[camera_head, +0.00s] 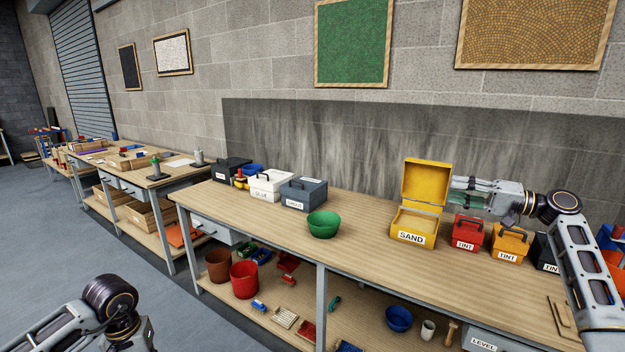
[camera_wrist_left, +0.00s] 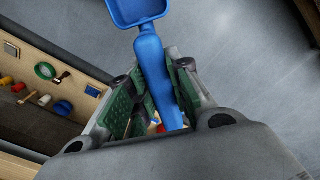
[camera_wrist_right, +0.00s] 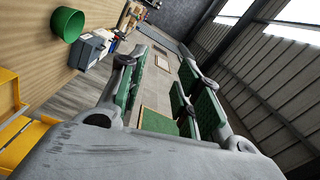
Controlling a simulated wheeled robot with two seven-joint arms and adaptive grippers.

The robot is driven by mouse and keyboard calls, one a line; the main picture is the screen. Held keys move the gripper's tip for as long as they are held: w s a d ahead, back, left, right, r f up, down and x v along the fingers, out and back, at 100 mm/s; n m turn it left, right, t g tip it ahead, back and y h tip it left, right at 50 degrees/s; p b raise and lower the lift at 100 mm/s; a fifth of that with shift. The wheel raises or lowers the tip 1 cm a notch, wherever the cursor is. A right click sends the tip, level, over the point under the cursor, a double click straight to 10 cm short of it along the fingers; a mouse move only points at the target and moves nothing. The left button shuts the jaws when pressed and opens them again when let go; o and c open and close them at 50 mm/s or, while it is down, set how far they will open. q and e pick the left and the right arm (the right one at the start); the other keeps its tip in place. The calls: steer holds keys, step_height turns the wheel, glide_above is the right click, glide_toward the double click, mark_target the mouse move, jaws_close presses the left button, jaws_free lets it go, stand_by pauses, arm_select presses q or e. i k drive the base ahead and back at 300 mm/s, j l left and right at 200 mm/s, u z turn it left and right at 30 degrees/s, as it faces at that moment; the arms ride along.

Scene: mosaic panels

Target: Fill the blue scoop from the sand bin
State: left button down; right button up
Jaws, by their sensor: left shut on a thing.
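The sand bin (camera_head: 394,233) is a yellow box labelled SAND on the long bench, with its lid (camera_head: 427,181) standing open and pale sand (camera_head: 414,221) inside. Part of its yellow shows at the left edge of the right wrist view (camera_wrist_right: 10,95). My right gripper (camera_head: 458,193) is beside the lid's right edge; its fingers (camera_wrist_right: 170,90) are apart with nothing between them. I cannot tell whether it touches the lid. My left gripper (camera_wrist_left: 154,100) is shut on the handle of the blue scoop (camera_wrist_left: 150,55). The scoop is outside the head view. Its visible bowl looks empty.
A green bowl (camera_head: 323,225) stands left of the bin. Red (camera_head: 467,233) and orange (camera_head: 510,242) tint boxes stand close on its right. Grey (camera_head: 304,194) and white (camera_head: 267,186) boxes are further left. The bench top between green bowl and bin is clear.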

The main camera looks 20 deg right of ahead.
mark_target(428, 181)
steer(key=i+l, duration=0.25)
steer(key=l, duration=0.2)
steer(key=i+l, duration=0.25)
steer(key=l, duration=0.15)
steer(key=i+l, duration=0.25)
steer(key=l, duration=0.2)
steer(key=i+l, duration=0.25)
steer(key=l, duration=0.2)
steer(key=i+l, duration=0.25)
steer(key=l, duration=0.15)
